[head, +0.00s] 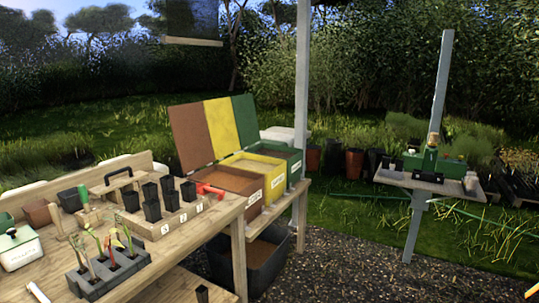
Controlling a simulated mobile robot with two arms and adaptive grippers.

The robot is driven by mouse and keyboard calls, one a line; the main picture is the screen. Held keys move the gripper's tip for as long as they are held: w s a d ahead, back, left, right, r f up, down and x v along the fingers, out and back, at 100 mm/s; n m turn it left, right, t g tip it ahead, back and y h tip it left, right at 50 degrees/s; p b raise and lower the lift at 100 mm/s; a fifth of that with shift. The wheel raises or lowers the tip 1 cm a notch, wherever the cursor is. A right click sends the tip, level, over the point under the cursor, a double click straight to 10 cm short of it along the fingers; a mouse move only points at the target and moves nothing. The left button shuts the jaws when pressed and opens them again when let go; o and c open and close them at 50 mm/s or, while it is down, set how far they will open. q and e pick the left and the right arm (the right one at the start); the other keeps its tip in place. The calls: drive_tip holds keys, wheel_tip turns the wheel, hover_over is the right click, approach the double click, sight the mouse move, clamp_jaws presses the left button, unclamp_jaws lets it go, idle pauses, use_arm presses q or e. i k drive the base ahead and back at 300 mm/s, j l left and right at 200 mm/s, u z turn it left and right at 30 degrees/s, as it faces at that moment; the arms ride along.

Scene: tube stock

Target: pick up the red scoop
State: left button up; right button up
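The red scoop (208,189) shows as a small red shape at the right end of the wooden potting bench, beside the brown compartment of the bin set. It seems to lie at the near left edge of that compartment; whether it rests in the soil or on the rim is too small to tell. Neither of my grippers is in view.
The bin set has brown, yellow (262,173) and green (287,155) sections with raised lids. A wooden tray (170,226) of black pots and a grey block (108,279) with seedlings stand on the bench. A black tub (264,262) sits below. Gravel at right is open.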

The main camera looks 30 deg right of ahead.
sight(201, 189)
drive_tip(key=i+l+u, duration=0.3)
drive_tip(key=i+l, duration=0.2)
drive_tip(key=l, duration=0.2)
drive_tip(key=i+l+u, duration=0.2)
drive_tip(key=l, duration=0.2)
